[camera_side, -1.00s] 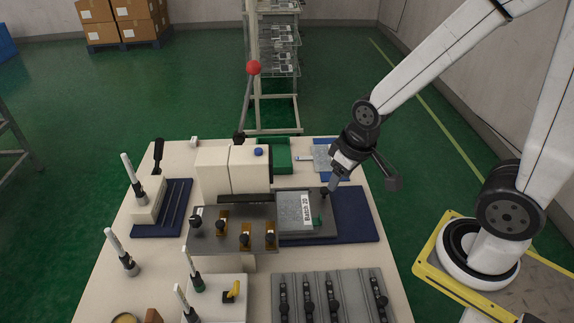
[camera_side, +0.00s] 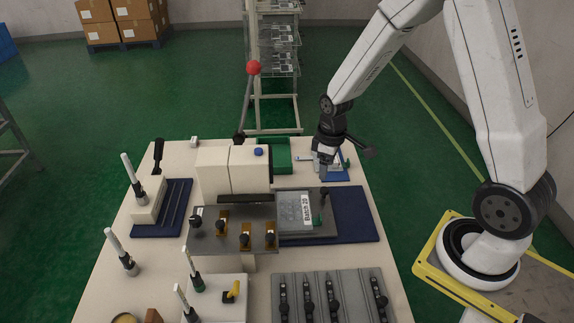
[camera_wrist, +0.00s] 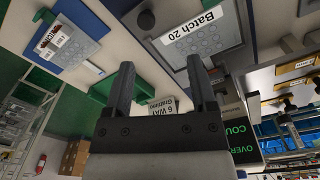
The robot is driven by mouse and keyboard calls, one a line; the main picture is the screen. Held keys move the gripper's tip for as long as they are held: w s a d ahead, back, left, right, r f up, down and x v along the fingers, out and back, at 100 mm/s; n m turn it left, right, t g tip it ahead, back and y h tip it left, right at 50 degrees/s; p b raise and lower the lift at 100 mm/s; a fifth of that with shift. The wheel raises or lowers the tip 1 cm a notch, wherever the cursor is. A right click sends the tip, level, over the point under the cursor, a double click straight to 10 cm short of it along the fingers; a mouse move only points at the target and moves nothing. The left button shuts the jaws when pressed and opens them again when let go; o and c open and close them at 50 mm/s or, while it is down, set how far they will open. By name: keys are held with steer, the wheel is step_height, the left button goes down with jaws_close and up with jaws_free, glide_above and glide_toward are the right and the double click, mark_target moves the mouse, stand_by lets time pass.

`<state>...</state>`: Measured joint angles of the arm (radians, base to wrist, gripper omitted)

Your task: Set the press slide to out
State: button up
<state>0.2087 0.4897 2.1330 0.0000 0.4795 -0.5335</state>
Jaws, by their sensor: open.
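The press is a cream block (camera_side: 235,170) with a red-balled lever (camera_side: 253,68). Its grey slide plate (camera_side: 318,232) shows to the right of the block, over a dark blue mat. A light keypad film labelled "Batch 20" (camera_side: 293,208) lies on the slide; it also shows at the top of the wrist view (camera_wrist: 208,42). A black knob (camera_side: 324,191) stands on the slide's right end; a dark round knob (camera_wrist: 146,19) also shows in the wrist view. My gripper (camera_side: 323,176) is just behind and above the slide knob, apart from it. Its fingers (camera_wrist: 160,88) are open and empty.
A blue tray (camera_side: 338,177) with a film and a green bin (camera_side: 273,155) stand behind the slide. Black-knobbed clamps (camera_side: 245,240) are in front of the press. A grey ribbed plate (camera_side: 345,282) lies at the front right. The dark blue mat (camera_side: 357,220) has bare room on its right.

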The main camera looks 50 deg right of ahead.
mark_target(325, 189)
steer(key=shift+w+d+f+n, duration=0.2)
steer(key=shift+w+d+f, duration=0.1)
steer(key=shift+d+f, duration=0.25)
steer(key=shift+w+d+f+n, duration=0.2)
steer(key=shift+w+d+f, duration=0.05)
steer(key=shift+d+f, duration=0.25)
steer(key=shift+f, duration=0.15)
steer(key=shift+f, duration=3.75)
jaws_close()
